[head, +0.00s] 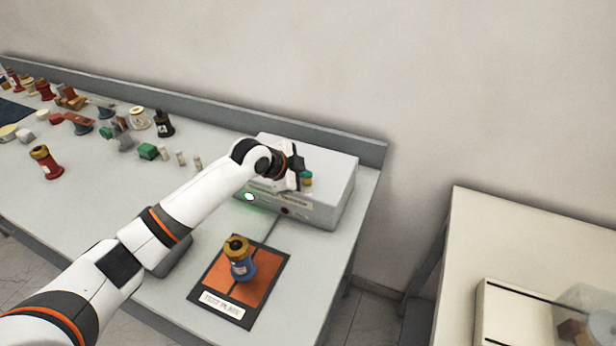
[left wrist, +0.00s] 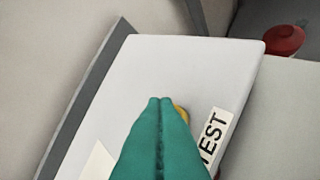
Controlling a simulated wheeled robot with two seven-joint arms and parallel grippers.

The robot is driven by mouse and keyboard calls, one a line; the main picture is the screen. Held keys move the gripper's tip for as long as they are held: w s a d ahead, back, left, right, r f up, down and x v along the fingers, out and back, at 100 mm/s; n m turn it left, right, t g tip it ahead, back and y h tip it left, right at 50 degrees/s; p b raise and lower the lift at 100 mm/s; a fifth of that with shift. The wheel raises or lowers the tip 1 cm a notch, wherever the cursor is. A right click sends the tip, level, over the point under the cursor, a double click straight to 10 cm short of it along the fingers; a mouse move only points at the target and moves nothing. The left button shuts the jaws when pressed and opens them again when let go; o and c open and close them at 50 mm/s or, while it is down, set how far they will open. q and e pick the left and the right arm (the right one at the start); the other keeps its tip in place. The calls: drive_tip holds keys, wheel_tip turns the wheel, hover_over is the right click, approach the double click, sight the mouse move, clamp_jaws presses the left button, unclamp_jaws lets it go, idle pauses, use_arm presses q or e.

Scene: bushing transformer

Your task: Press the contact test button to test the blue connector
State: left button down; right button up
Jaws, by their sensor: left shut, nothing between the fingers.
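The blue connector (head: 242,268), with a brownish-yellow top, stands upright on the orange test plate (head: 262,285) at the table's front right. The grey-white test box (head: 335,185) stands behind it. My left gripper (head: 305,180) is over the top of the box. In the left wrist view its green fingers (left wrist: 160,105) are shut together and empty. A yellow part (left wrist: 181,113), perhaps the button, shows just behind the fingertips, mostly hidden by them. I cannot tell whether they touch it. A lamp (head: 249,197) on the box front glows whitish green. My right gripper is out of view.
A red connector (head: 45,162) and several small parts stand on the left half of the table. A grey back rail (head: 335,138) runs along the wall. A second table (head: 500,235) stands at the right, beyond a gap.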

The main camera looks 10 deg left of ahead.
use_arm(q)
wheel_tip(320, 180, up, 6)
drive_tip(key=p, duration=0.5)
idle(0.5)
idle(0.5)
